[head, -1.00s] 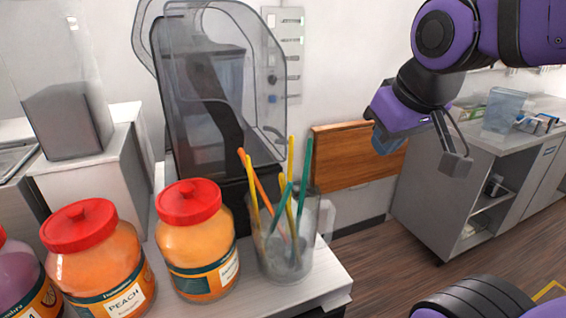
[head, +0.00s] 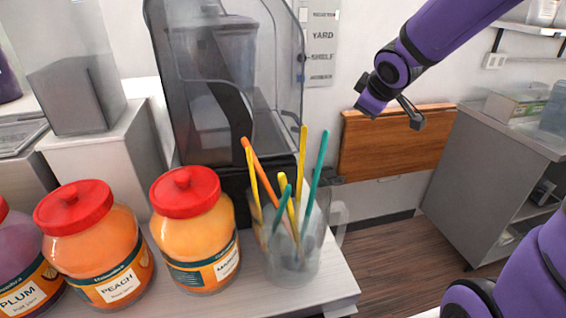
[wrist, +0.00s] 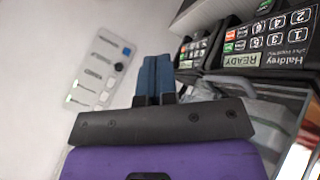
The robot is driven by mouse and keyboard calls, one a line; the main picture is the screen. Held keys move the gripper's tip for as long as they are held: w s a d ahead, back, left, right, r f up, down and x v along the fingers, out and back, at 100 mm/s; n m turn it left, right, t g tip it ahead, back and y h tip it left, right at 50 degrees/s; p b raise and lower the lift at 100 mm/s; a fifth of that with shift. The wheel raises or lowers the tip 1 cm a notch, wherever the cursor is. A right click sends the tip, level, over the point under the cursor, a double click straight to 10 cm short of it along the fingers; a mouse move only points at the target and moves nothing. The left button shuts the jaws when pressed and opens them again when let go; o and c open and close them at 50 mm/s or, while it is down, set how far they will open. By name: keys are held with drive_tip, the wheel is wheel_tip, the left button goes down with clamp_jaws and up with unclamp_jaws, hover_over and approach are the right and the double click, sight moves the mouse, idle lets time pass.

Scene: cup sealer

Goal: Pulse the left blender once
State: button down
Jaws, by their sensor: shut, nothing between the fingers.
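A blender with a smoky clear cover (head: 285,80) and a dark base stands at the back of the counter in the head view. In the wrist view two dark control panels with numbered buttons show upside down. The nearer panel (wrist: 268,45) has a green READY display. The farther panel (wrist: 195,50) is partly cut off and looks smaller. I cannot tell from this view which is the left blender's. My gripper (head: 366,108) is in the air to the right of the blender. Its blue fingers (wrist: 152,78) are shut and empty, apart from both panels.
Red-lidded jars, including peach (head: 100,250) and another (head: 195,235), line the counter front. A clear container of colored straws (head: 290,250) stands before the blender. A labelled board (head: 320,40) hangs on the wall. Open air surrounds my gripper; a grey cabinet (head: 485,170) stands right.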

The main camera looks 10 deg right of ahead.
drive_tip(key=w+a+f+n+y, duration=0.2)
drive_tip(key=w+f+n+y, duration=0.2)
drive_tip(key=f, duration=0.4)
drive_tip(key=w+a+f+n+y, duration=0.3)
drive_tip(key=w+f+n+y, duration=0.1)
drive_tip(key=w+f, duration=0.3)
wheel_tip(320, 180, down, 2)
drive_tip(key=shift+w+f+t+y, duration=0.15)
drive_tip(key=shift+w+t+y, duration=0.15)
drive_tip(key=shift+y, duration=0.4)
drive_tip(key=shift+a, duration=0.1)
drive_tip(key=shift+a+f, duration=0.45)
drive_tip(key=shift+a, duration=0.9)
drive_tip(key=shift+a+f, duration=0.45)
drive_tip(key=shift+a, duration=0.9)
drive_tip(key=shift+a+f, duration=0.45)
drive_tip(key=shift+a, duration=0.9)
drive_tip(key=shift+a, duration=0.1)
drive_tip(key=shift+a+f, duration=0.1)
drive_tip(key=shift+a, duration=0.2)
